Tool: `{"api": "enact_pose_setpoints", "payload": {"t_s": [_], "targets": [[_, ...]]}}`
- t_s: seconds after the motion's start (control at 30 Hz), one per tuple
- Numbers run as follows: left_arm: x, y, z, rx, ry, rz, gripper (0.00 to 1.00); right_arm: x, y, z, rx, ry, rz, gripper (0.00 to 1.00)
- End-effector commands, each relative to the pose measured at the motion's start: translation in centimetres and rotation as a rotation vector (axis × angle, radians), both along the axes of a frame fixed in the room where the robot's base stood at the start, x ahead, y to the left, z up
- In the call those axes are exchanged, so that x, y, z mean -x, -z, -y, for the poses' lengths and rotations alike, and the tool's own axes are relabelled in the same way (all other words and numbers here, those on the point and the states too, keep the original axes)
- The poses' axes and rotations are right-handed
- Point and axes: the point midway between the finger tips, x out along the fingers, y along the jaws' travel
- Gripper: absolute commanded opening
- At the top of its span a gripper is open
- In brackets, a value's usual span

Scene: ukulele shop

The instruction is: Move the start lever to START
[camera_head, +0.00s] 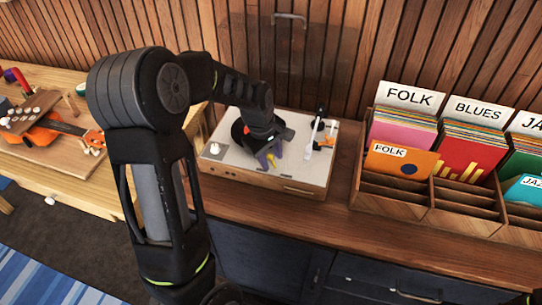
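A record player (302,178) with a pale top and wooden sides sits on the counter. Its clear lid (290,50) stands raised behind it. A white tonearm (315,128) stands at the right of its top, with a small orange part (327,142) beside it. I cannot tell which part is the start lever, and I see no START marking. My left gripper (269,158) points down over the front middle of the player. Its fingers look apart, with a small yellow patch between them. My arm hides much of the platter.
A wooden record rack (399,204) with FOLK and BLUES sections stands to the right on the counter. A ukulele (50,129) lies on a workbench at the left. Bare counter (335,215) lies in front of the player and between it and the rack.

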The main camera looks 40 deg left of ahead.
Motion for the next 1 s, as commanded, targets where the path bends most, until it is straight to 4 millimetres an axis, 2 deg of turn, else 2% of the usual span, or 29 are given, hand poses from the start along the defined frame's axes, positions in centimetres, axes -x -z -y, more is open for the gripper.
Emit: {"api": "enact_pose_setpoints", "payload": {"t_s": [0.13,0.57,1.0], "targets": [[0.01,0.00,0.01,0.000,0.000,0.000,0.36,0.01,0.02,0.00,0.000,0.000,0.000,0.36],[0.02,-0.03,0.01,0.000,0.000,0.000,0.01,0.00,0.01,0.00,0.000,0.000,0.000,0.36],[0.00,-0.06,0.04,-0.003,0.001,-0.001,0.00,-0.01,-0.02,0.00,0.000,0.000,0.000,0.36]]}}
